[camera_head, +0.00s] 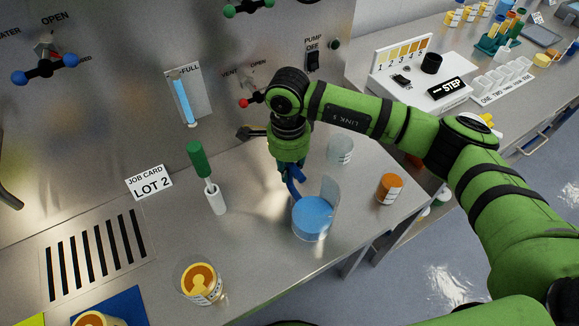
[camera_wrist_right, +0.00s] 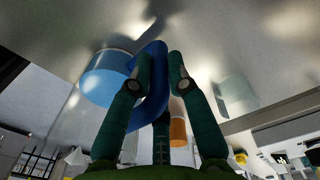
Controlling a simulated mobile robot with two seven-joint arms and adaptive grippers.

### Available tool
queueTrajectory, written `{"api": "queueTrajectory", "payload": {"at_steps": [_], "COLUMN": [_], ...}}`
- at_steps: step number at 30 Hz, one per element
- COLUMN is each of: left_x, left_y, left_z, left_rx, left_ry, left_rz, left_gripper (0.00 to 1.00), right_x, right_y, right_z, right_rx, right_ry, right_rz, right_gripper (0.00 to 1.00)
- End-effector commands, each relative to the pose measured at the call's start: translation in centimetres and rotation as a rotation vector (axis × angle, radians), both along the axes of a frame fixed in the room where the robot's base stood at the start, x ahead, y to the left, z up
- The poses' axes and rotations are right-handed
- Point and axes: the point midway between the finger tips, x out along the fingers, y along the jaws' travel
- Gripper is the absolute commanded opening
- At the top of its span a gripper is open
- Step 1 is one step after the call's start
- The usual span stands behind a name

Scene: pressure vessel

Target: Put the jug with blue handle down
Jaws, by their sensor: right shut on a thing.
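The jug (camera_head: 313,218) is clear, with blue liquid in it and a blue handle (camera_head: 294,182). It is at the right part of the steel bench and looks about upright. Whether its base touches the bench I cannot tell. My right gripper (camera_head: 288,172) comes down from above and is shut on the handle. In the right wrist view the two green fingers (camera_wrist_right: 158,75) stand on either side of the blue handle (camera_wrist_right: 153,100), with the jug's blue body (camera_wrist_right: 105,78) to the left. My left gripper is not in view.
A clear beaker (camera_head: 340,150) stands behind the jug, and an orange-filled jar (camera_head: 389,189) to its right. The bench's front edge is close to the jug.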

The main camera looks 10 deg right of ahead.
Motion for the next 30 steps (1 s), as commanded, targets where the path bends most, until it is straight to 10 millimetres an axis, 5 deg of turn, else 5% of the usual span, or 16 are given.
{"api": "queueTrajectory", "payload": {"at_steps": [1, 3, 17, 30], "left_x": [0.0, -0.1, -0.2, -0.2], "left_y": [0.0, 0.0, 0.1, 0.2], "left_z": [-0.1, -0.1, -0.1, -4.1], "left_rx": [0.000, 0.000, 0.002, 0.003], "left_ry": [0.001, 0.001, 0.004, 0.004], "left_rz": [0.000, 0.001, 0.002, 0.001], "left_gripper": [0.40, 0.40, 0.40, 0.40], "right_x": [0.0, 0.0, 0.1, 0.2], "right_y": [0.0, 0.0, 0.0, 0.1], "right_z": [-0.1, 0.0, 0.8, 9.6], "right_rx": [0.000, -0.001, 0.002, 0.001], "right_ry": [0.000, 0.000, -0.004, -0.005], "right_rz": [0.000, 0.000, 0.000, 0.000], "right_gripper": [0.27, 0.42, 0.42, 0.42]}}
